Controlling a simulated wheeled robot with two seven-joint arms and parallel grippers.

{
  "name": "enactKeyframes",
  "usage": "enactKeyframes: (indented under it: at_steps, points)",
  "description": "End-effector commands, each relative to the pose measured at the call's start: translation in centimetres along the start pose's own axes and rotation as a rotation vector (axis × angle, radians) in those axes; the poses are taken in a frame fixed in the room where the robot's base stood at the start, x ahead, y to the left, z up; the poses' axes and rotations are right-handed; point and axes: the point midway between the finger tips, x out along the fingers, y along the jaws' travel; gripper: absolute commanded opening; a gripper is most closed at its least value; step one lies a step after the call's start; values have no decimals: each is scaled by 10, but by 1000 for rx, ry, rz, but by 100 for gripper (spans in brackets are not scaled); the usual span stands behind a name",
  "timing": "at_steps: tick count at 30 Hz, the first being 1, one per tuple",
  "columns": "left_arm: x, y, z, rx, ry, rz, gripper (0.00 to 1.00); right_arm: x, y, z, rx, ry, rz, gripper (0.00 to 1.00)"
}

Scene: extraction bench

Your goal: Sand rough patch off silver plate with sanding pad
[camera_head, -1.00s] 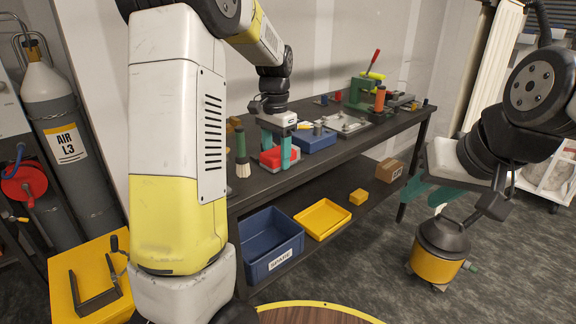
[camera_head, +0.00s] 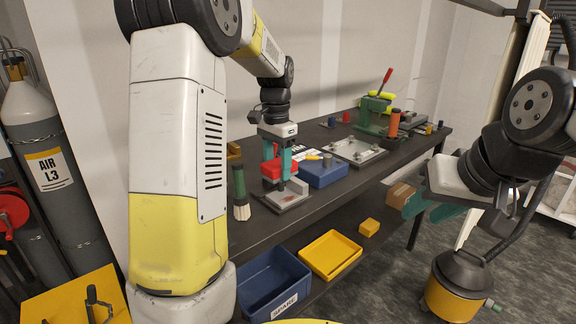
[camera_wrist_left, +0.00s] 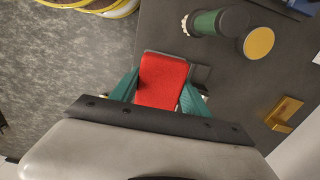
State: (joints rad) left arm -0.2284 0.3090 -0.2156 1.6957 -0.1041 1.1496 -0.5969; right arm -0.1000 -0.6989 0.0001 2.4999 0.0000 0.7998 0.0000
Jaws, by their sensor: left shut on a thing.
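My left gripper (camera_head: 279,158) is shut on the red sanding pad (camera_head: 279,168), one teal finger on each side. The pad also shows red between the fingers in the left wrist view (camera_wrist_left: 163,80). The silver plate (camera_head: 297,203) lies flat on the dark bench, below and in front of the pad. A small reddish-brown rough patch shows on it. I cannot tell whether the pad touches the plate. My right gripper (camera_head: 428,208) is off the bench at the right, with teal fingers seen edge-on and nothing visible in them.
A green-handled brush (camera_head: 240,185) stands left of the plate. A blue box (camera_head: 322,173) stands right behind it, and a silver fixture tray (camera_head: 356,151) lies farther right. A green press (camera_head: 374,113) stands at the far end. Bins sit on the lower shelf.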

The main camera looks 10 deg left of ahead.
Motion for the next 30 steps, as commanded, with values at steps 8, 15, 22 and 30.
enactKeyframes:
  at_steps: [8, 15, 22, 30]
  points:
    - [0, 0, 0, 0, 0, 0, 22, 0, 0, 0, 0, 1, 0, 36]
    - [5, 0, 1, -1, 0, 1, 22, 0, 0, 0, 0, 1, 0, 36]
    - [29, 0, 1, 0, -2, 2, 22, 0, 0, 0, 0, 1, 0, 36]
    - [57, 0, 1, -1, -1, 1, 22, 0, 0, 0, 0, 1, 0, 36]
